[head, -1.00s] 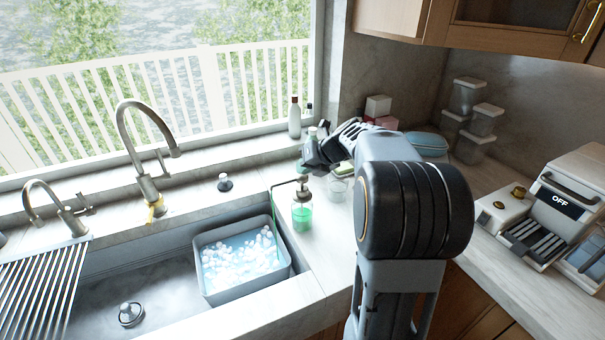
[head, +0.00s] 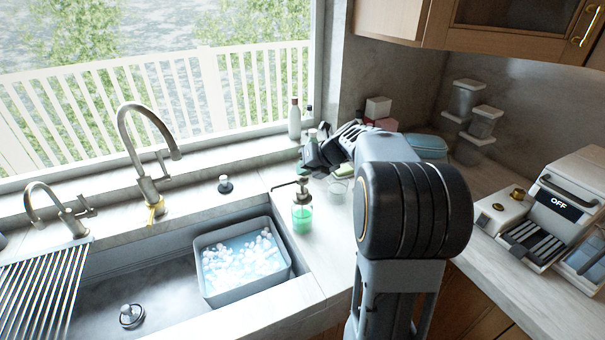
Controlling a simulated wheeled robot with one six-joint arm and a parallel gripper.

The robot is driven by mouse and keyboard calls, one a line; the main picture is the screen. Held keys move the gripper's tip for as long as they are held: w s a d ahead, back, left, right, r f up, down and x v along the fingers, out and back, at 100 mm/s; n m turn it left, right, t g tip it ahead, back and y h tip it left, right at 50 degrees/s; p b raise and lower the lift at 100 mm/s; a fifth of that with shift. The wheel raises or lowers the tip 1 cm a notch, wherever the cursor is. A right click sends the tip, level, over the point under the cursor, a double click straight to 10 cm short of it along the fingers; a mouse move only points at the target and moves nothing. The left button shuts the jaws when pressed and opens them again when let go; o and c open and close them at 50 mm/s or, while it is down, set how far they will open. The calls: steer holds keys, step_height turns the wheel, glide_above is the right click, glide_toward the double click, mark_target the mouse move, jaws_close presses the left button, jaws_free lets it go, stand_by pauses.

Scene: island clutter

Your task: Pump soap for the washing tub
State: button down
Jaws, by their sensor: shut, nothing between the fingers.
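A soap dispenser (head: 302,218) with green soap and a dark pump head stands upright on the counter at the sink's right edge. Its spout points left, toward the washing tub. The grey washing tub (head: 246,286) sits in the right part of the sink, holding bluish water with white foam. My gripper (head: 305,166) is shut and empty, just above the pump head. I cannot tell whether its fingertips touch the pump. No soap stream shows at the spout.
A tall faucet (head: 143,150) stands behind the sink and a drying rack (head: 40,290) covers its left side. A toaster-like appliance (head: 550,205) is at the right.

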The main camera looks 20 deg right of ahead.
steer(key=shift+r+p, duration=0.95)
steer(key=shift+r, duration=0.1)
steer(key=shift+r, duration=0.1)
step_height(320, 180, up, 5)
steer(key=p, duration=0.5)
steer(key=shift+p, duration=0.4)
